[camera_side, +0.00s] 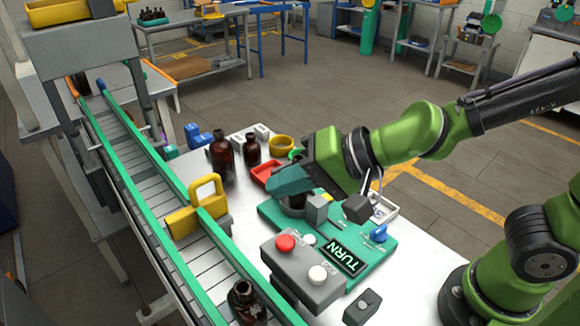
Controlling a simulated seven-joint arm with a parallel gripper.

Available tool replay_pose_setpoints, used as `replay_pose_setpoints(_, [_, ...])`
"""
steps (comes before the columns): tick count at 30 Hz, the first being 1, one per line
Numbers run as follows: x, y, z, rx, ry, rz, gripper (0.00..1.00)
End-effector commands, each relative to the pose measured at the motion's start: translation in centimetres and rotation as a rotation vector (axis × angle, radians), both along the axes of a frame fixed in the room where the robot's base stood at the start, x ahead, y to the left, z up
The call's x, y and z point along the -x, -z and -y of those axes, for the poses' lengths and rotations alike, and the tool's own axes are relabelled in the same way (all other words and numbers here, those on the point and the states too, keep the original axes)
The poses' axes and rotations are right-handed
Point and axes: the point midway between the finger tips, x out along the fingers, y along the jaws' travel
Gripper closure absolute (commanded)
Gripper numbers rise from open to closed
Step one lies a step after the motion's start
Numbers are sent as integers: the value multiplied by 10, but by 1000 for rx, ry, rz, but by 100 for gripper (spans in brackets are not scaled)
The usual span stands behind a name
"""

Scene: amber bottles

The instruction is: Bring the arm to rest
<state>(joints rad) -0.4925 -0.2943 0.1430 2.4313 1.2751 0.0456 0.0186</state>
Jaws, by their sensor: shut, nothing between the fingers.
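My gripper (292,186), green with a teal finger part, hangs over the teal station (378,258) on the white table. It is shut with nothing seen in it. Its fingertips are close above a dark round holder at the station's left end, and the gripper partly hides that holder. The station carries a black display (345,256) reading TURN and a blue knob (379,233). Two amber bottles stand behind it on the table, a larger one (222,158) and a smaller one (252,149). A third amber bottle (245,302) stands on the conveyor at the front.
A grey button box (303,270) with red and white buttons stands before the station. The conveyor (150,195) with green rails and a yellow gate (196,209) runs along the left. A red tray (265,173) and yellow bowl (281,145) sit behind my gripper. Floor is open behind the table.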

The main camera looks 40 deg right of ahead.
Motion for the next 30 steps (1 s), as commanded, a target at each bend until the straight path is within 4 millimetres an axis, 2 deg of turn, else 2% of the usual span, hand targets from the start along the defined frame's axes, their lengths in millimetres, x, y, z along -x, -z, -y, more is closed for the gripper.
replay_pose_setpoints(5, [21,-7,32,132,-192,15,100])
replay_pose_setpoints(9, [41,0,77,296,-268,-24,100])
replay_pose_setpoints(14, [61,6,141,484,-247,-89,100])
replay_pose_setpoints(18, [68,-1,189,585,-144,-88,100])
replay_pose_setpoints(22, [67,-8,200,579,-92,-74,100])
replay_pose_setpoints(30, [67,-7,200,577,-91,-75,100])
